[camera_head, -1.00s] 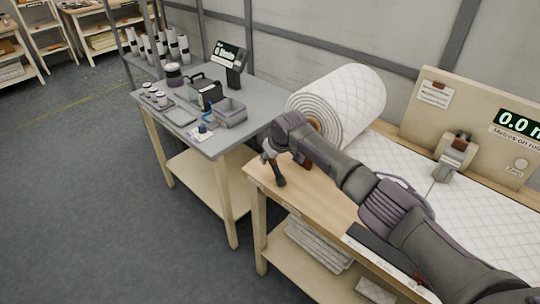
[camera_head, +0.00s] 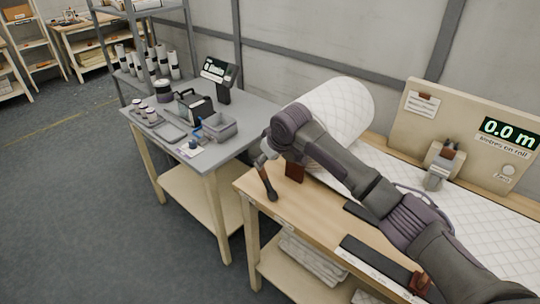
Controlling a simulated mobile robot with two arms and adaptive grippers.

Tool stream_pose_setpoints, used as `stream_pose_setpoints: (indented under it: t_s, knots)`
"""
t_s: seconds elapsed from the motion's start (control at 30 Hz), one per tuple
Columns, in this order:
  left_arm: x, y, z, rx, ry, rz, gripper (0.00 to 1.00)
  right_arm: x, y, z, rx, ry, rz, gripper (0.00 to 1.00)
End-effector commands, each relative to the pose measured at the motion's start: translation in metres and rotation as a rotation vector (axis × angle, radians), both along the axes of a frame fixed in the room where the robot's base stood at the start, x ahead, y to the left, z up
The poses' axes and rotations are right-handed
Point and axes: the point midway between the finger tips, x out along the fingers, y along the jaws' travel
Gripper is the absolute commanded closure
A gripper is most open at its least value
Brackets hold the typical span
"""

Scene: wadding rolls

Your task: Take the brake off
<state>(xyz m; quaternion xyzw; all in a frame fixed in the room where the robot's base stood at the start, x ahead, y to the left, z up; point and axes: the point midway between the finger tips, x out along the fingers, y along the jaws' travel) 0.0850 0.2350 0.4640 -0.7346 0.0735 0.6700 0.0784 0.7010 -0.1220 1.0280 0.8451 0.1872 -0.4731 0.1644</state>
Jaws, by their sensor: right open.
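The white quilted wadding roll (camera_head: 347,108) lies at the back left of the wooden table (camera_head: 262,188). A dark lever with a rounded knob (camera_head: 271,196) hangs down near the table's left end; it looks like the brake lever. A reddish-brown block (camera_head: 295,172) sits to its right, before the roll. My right arm reaches in from the lower right, across the table and in front of the roll. My right gripper (camera_head: 265,150) is open above the lever, partly hidden by my wrist. I cannot tell whether it touches the lever. My left gripper is out of view.
A panel (camera_head: 413,123) reading 0.0 m stands behind the quilted sheet (camera_head: 500,235), with a clamp-like device (camera_head: 440,165) before it. Black strips lie along the front edge. The grey side table (camera_head: 240,150) holds a bin (camera_head: 218,128), tools and a screen.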

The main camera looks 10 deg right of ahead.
Motion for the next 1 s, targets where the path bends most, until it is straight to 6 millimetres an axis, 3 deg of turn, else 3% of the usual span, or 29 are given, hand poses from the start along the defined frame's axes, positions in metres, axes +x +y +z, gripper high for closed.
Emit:
stream_pose_setpoints:
  t_s: [0.23,0.73,0.87,1.0]
  knots:
    - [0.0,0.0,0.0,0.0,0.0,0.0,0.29,-0.012,-0.004,0.021,0.0,0.0,-0.001,0.48]
    - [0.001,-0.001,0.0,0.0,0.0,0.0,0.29,-0.015,-0.003,0.02,0.001,0.004,0.003,0.48]
    - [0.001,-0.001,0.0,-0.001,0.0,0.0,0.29,-0.036,0.009,-0.006,0.012,0.026,0.028,0.48]
    - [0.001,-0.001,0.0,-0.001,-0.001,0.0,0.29,-0.09,0.032,-0.058,0.05,0.062,0.069,0.48]
